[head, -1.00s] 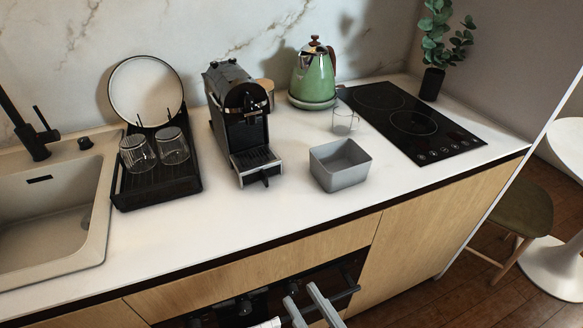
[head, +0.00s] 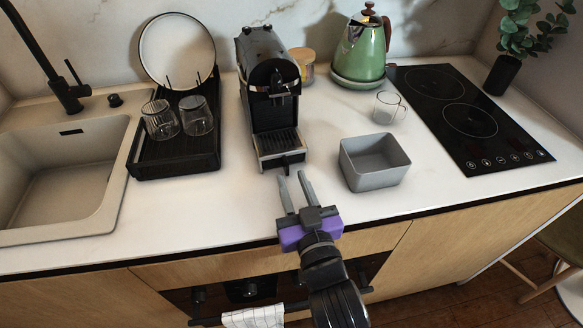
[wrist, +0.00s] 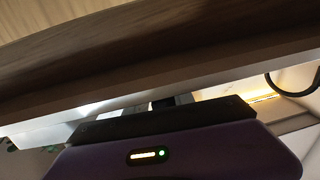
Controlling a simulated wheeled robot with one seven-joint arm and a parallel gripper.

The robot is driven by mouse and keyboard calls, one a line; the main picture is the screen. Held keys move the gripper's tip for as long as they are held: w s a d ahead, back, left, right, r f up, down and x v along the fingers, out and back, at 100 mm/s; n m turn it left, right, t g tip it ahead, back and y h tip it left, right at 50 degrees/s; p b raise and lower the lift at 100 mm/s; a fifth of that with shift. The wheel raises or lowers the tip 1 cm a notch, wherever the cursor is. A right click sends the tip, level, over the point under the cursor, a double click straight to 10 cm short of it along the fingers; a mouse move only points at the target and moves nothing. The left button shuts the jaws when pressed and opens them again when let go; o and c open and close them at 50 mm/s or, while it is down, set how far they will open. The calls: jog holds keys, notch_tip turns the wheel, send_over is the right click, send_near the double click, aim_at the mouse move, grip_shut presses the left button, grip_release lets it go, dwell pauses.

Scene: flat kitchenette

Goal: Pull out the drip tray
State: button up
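The black coffee machine (head: 265,75) stands at the back of the white counter. Its drip tray (head: 278,145), with a dark grate and a small front tab, sits at the machine's base, facing the front edge. My gripper (head: 292,178) is open and empty, its two grey fingers pointing at the tray from the front, just short of it. In the wrist view the purple gripper body (wrist: 170,152) fills the bottom; I cannot make out the drip tray there.
A grey square bin (head: 374,178) stands right of my gripper. A black dish rack (head: 175,155) with glasses and a plate is left of the machine. A green kettle (head: 362,50), a glass mug (head: 388,107) and the hob (head: 470,120) are to the right. The counter in front is clear.

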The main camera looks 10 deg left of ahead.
aim_at(287, 170)
jog(key=shift+x, duration=1.8)
grip_shut()
jog(key=shift+a, duration=0.1)
